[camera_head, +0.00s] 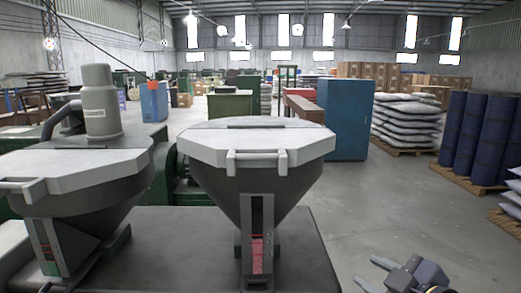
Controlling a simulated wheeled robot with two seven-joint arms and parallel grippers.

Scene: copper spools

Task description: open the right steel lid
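The right steel lid (215,146) is a pale grey plate lying flat and closed on top of the dark funnel-shaped hopper (215,182) in the middle of the view. Its bar handle (257,159) sticks out at the front edge, towards me. The left steel lid (85,165) lies closed on a second hopper, with its own handle (22,186) at the left edge. My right gripper (367,272) is low at the bottom right, well away from the right lid and below it. Its two pale fingers look apart, with nothing between them. My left gripper is out of view.
Both hoppers stand on a dark machine top (180,240). A grey motor-like cylinder (98,105) rises behind the left lid. A blue cabinet (344,118), stacked sacks (405,125) and blue drums (487,140) stand farther back. The floor (390,205) to the right is clear.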

